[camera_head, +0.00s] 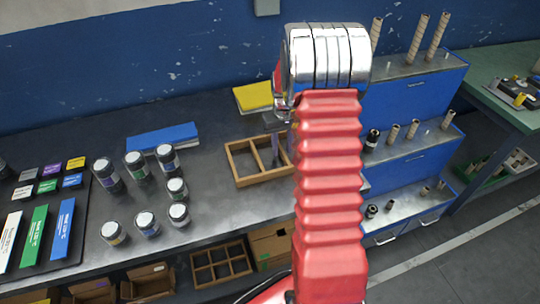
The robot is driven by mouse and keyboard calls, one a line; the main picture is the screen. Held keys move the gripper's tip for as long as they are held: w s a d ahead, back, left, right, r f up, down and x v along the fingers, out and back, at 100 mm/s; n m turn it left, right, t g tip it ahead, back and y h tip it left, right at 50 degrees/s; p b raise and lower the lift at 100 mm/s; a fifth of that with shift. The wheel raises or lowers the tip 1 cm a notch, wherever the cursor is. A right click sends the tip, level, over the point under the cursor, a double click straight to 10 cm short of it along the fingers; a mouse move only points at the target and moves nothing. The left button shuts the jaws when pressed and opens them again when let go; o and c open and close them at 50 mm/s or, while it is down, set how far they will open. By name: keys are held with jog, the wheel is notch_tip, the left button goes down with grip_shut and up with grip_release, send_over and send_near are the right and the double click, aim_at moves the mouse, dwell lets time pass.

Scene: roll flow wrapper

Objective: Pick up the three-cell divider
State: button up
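A light wooden divider (263,180) lies flat on the dark bench. Its open cells face up, and its right end is hidden behind my red arm, so I cannot count all its cells. My gripper (277,135) shows only in part, as grey metal left of my arm, at the divider's back right part. It overlaps the divider in the picture; I cannot tell whether it touches it. Its fingers are mostly hidden, so open or shut is unclear.
A yellow block (252,97) lies behind the divider, and a blue block (162,138) to its left. Several dark jars (166,158) stand left. A blue stepped rack (412,95) with rolls stands right. Another wooden compartment tray (222,265) sits below the bench. Bench between jars and divider is clear.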

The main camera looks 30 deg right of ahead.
jog(key=shift+c, duration=0.7)
grip_shut()
jog(key=shift+r, duration=0.1)
notch_tip(320, 180, up, 10)
dwell(0.3)
dwell(0.5)
